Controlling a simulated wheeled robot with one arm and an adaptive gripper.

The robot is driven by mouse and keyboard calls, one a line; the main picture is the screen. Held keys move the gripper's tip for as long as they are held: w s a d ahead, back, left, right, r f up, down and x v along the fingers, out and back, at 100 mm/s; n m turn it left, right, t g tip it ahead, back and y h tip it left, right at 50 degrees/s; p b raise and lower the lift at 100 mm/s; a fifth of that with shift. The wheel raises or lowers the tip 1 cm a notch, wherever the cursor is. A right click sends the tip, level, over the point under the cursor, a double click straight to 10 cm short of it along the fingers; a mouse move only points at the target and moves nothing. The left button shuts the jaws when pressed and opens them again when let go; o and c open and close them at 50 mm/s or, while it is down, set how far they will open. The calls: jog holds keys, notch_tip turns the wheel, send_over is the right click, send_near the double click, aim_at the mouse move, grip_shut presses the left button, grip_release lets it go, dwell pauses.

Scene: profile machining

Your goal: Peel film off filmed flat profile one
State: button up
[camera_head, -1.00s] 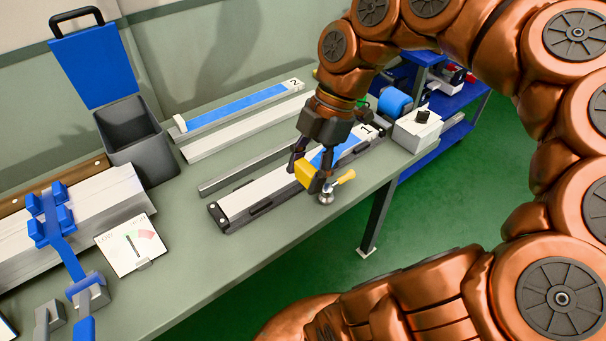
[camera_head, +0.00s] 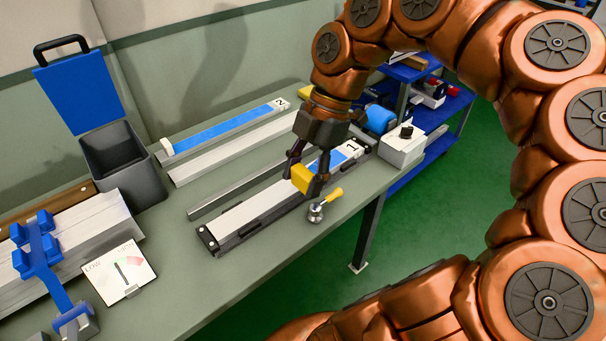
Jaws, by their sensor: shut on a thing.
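Profile one (camera_head: 235,223), a long light flat bar marked "1", lies in a dark fixture (camera_head: 222,246) on the bench. Its left part looks bare and pale. Blue film (camera_head: 345,156) shows on its right part, beside and behind my gripper. My gripper (camera_head: 303,180) is shut on a small yellow block (camera_head: 301,178) over the middle of the profile. Whether the block touches the film is unclear, and my fingers hide part of the film edge.
A metal clamp with a yellow handle (camera_head: 330,197) stands at the fixture's front. Profile two with blue film (camera_head: 225,128) lies behind, near bare bars (camera_head: 235,148). An open grey bin (camera_head: 128,165) and a gauge card (camera_head: 118,271) are left; a white box (camera_head: 402,148) is right.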

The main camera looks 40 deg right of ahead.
jog(key=shift+r, duration=0.1)
jog(key=shift+d+r+p, duration=0.4)
jog(key=shift+d+r, duration=0.5)
jog(key=shift+r, duration=0.2)
jog(key=shift+d+r+p, duration=0.35)
jog(key=shift+d+r, duration=0.5)
jog(key=shift+r, duration=0.2)
jog(key=shift+d+r+p, duration=0.7)
jog(key=shift+d+r, duration=0.2)
jog(key=shift+r, duration=0.25)
jog(key=shift+d+r+p, duration=0.7)
jog(key=shift+d+r, duration=0.15)
jog(key=shift+r, duration=0.25)
jog(key=shift+r, duration=0.1)
jog(key=d+r+p, duration=0.1)
jog(key=r+p, duration=0.1)
jog(key=p, duration=0.1)
jog(key=d+r+p, duration=0.2)
jog(key=p, duration=0.1)
jog(key=shift+d, duration=0.1)
